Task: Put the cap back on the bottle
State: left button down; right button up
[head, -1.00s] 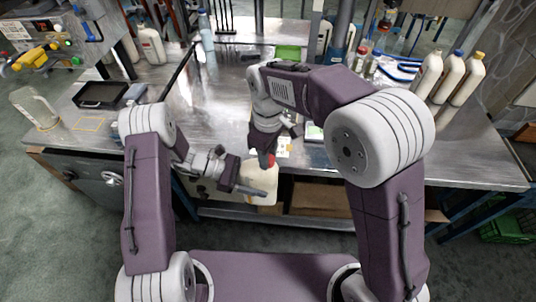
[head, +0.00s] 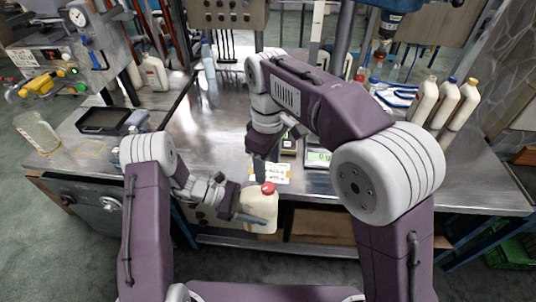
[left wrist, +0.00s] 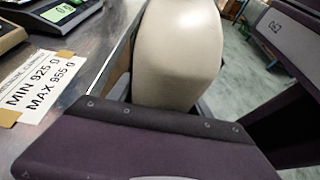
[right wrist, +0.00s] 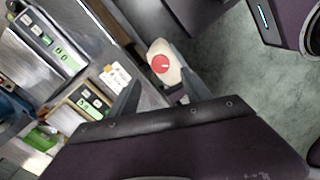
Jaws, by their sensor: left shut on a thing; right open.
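A cream bottle (head: 262,213) is held upright in front of the table edge by my left gripper (head: 248,212), which is shut on its body. The bottle also fills the top middle of the left wrist view (left wrist: 178,55). A red cap (head: 268,188) sits on the bottle's top. The cap shows from above in the right wrist view (right wrist: 160,64); I cannot tell how tight it is. My right gripper (head: 264,170) is open and empty, just above and behind the cap. Its fingers are apart from the cap.
A scale (head: 318,157) with a green display stands on the table behind the bottle. A paper sign (left wrist: 38,85) with MIN and MAX weights lies near the table edge. Several cream bottles (head: 443,104) stand at the right. A black tray (head: 103,121) is at the left.

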notch_tip(320, 180, up, 4)
jog(key=shift+r, duration=0.1)
dwell(0.5)
jog(key=d+f+m, duration=0.6)
jog(key=d+f, duration=0.5)
jog(key=s+d+f+m+t, duration=0.1)
jog(key=s+d+f+m, duration=0.5)
jog(key=s, duration=0.5)
notch_tip(320, 180, down, 3)
jog(key=shift+d+m, duration=0.4)
jog(key=shift+d, duration=0.75)
jog(key=shift+w, duration=0.1)
